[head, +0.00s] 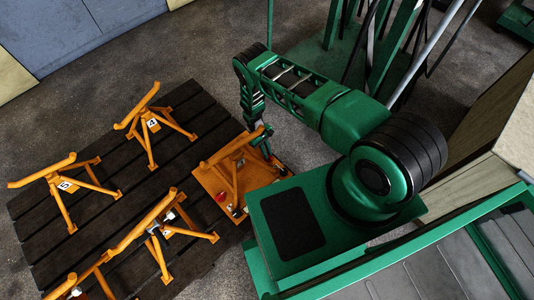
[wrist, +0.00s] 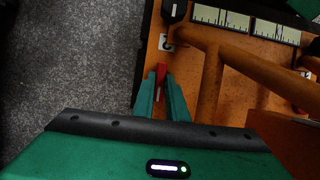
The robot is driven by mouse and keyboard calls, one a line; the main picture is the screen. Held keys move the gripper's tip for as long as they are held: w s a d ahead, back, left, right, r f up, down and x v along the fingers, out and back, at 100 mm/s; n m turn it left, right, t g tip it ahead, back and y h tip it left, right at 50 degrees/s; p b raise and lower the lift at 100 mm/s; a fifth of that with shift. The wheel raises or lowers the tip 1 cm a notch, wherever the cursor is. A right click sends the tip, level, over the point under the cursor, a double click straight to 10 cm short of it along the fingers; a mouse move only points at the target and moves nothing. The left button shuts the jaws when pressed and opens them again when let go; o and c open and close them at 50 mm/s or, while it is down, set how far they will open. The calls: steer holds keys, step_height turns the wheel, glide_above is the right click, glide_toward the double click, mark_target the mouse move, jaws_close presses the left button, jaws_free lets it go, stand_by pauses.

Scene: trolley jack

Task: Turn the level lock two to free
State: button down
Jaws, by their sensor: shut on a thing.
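An orange trolley jack base plate (head: 212,183) with an orange stand frame (head: 222,153) on it sits at the centre of the head view. In the wrist view a small red lever (wrist: 161,69) stands at the left edge of the orange plate (wrist: 150,50). My green gripper (wrist: 161,88) is shut on this red lever, with one finger on each side of it. A small white label lies just beyond the fingertips; I cannot read its number. In the head view the fingertips and the lever are hard to make out beside the stand frame.
A black knob (wrist: 174,10) and pale scale strips (wrist: 232,18) lie beyond the lever. The orange frame tube (wrist: 208,80) rises close to the right of my fingers. More orange stands (head: 150,123) stand on the dark slatted pallet (head: 105,130). Grey floor is clear left of the plate.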

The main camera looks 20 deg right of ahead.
steer(key=shift+w, duration=0.2)
steer(key=c, duration=1.8)
jaws_free()
steer(key=shift+s, duration=0.1)
steer(key=shift+o, duration=0.2)
steer(key=v, duration=1)
steer(key=shift+r, duration=0.35)
